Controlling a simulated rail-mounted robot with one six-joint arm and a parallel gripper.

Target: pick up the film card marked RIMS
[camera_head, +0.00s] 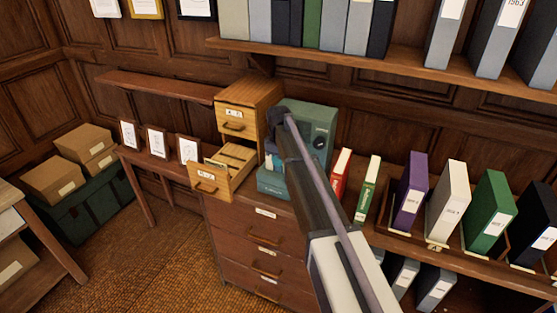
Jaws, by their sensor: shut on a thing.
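An open wooden card drawer (207,186) sticks out of the small cabinet (262,97) on the chest. Several tan cards or dividers (234,158) stand in it. Their markings are too small to read, so I cannot pick out the RIMS card. My arm reaches up from the bottom centre. My gripper (276,117) is at its dark far end, in front of the teal machine (318,124), above and right of the open drawer in the picture. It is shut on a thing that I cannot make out. The fingertips are mostly hidden by the dark wrist.
A chest of drawers (262,244) carries the cabinet and machine. Red (341,172) and green (367,187) binders stand right of my arm, with more binders on the right shelf. Three small framed pictures stand on the left side table. A binder shelf (400,70) overhangs above.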

